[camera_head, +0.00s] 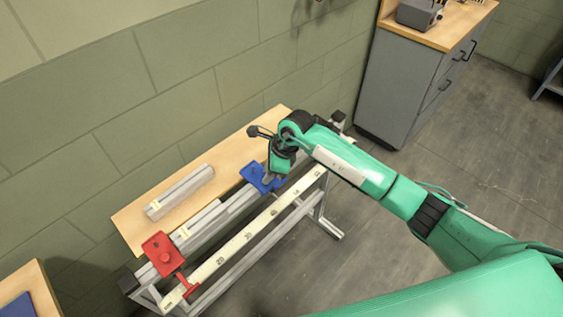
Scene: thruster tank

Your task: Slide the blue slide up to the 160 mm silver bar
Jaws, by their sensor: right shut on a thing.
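The blue slide (254,172) sits on the rail of a long measuring bench, toward its upper right end. My right gripper (269,178) is shut on the blue slide from above and partly hides it. A silver bar (204,217) appears to lie along the rail between the red slide (162,252) and the blue slide, nearer the red one. A stretch of rail shows between this bar and the blue slide. Another silver bar (181,192) lies on the wooden top behind the rail. I cannot read either bar's length. My left gripper is out of view.
A white scale (248,232) with numbers runs along the front of the bench. The wooden top (133,222) lies against a green block wall. A grey cabinet (400,85) stands beyond the bench's far end. Open floor lies to the right.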

